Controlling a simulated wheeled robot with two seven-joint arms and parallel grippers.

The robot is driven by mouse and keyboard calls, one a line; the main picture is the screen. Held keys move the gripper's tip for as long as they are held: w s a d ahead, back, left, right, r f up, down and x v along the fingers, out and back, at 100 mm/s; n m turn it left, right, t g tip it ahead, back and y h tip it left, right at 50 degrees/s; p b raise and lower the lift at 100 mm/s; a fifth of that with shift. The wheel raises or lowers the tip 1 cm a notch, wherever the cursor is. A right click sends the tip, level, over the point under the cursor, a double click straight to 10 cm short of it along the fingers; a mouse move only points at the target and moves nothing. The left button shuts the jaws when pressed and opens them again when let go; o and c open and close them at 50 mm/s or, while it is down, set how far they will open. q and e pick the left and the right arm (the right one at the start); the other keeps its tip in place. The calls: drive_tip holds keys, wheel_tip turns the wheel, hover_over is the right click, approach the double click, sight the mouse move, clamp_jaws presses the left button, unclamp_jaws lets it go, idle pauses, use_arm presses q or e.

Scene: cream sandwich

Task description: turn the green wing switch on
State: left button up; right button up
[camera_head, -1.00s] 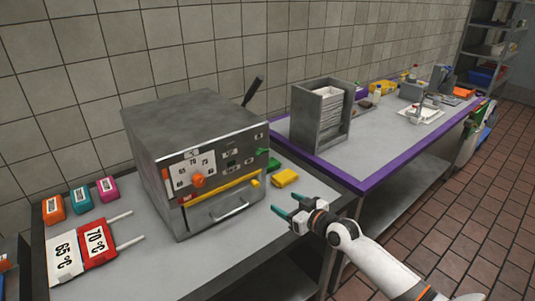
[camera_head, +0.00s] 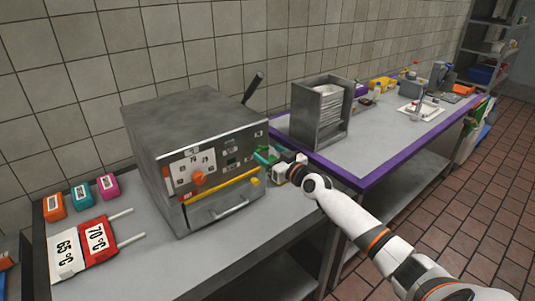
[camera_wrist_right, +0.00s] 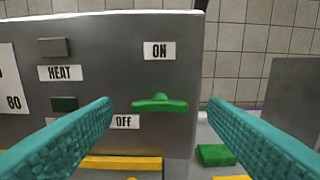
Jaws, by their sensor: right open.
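The green wing switch (camera_wrist_right: 160,104) is on the front panel of the grey machine (camera_head: 195,115). Its wing lies roughly level, with the ON label (camera_wrist_right: 158,51) above it and the OFF label (camera_wrist_right: 125,122) to its lower left. My right gripper (camera_head: 264,155) is at the right end of the panel. In the right wrist view its teal fingers (camera_wrist_right: 160,108) are open, one on each side of the switch, with visible space between them and it. In the head view the fingers crowd the switch, so I cannot make it out clearly. My left gripper is out of view.
A green block (camera_wrist_right: 215,155) lies right of the machine. A yellow bar (camera_head: 225,188) crosses its front above a handle (camera_head: 228,212). Two temperature-labelled plates (camera_head: 82,250) and three coloured blocks (camera_head: 80,196) are at left. A grey rack (camera_head: 318,115) stands behind my right arm.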

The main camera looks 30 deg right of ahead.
drive_tip(key=shift+w, duration=0.85)
drive_tip(key=c, duration=1)
